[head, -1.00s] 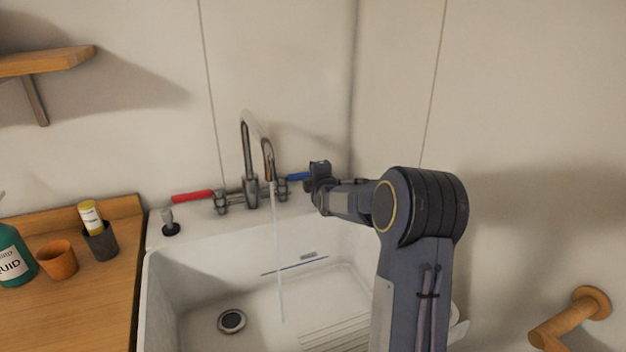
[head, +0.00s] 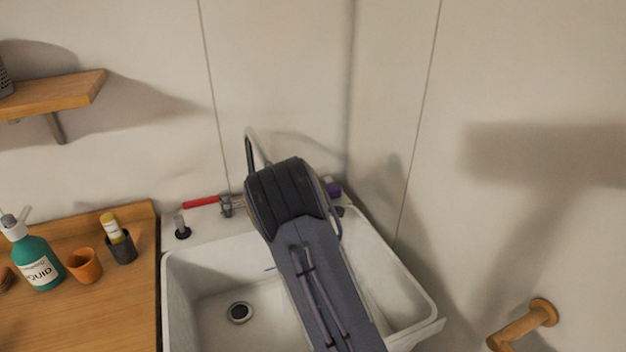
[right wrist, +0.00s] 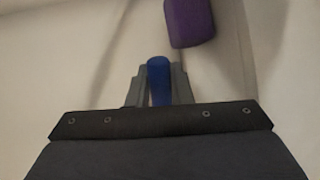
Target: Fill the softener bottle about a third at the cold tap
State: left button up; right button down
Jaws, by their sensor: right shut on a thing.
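The tap's curved spout (head: 248,150) rises at the back of the sink, mostly covered by my right arm. My right gripper (right wrist: 160,85) is shut on the blue tap handle (right wrist: 158,72), seen between its fingers in the right wrist view. In the head view the gripper and the blue handle are hidden behind my arm. A purple object (right wrist: 188,22) is just beyond the gripper; a purple piece (head: 332,188) shows beside my arm in the head view. I cannot tell whether it is the softener bottle. The water stream's place is hidden. My left gripper is out of view.
The white sink (head: 190,262) has a drain (head: 240,312) at its bottom. The red tap handle (head: 200,202) is at left. A wooden counter (head: 110,315) holds a green bottle (head: 35,255), an orange cup (head: 84,266) and a dark cup (head: 122,249).

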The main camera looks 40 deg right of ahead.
dwell(0.3)
jog(key=c, duration=1.3)
grip_release()
jog(key=shift+c, duration=0.2)
jog(key=v, duration=0.7)
jog(key=shift+s+a, duration=0.2)
jog(key=shift+a, duration=0.15)
jog(key=shift+r, duration=0.1)
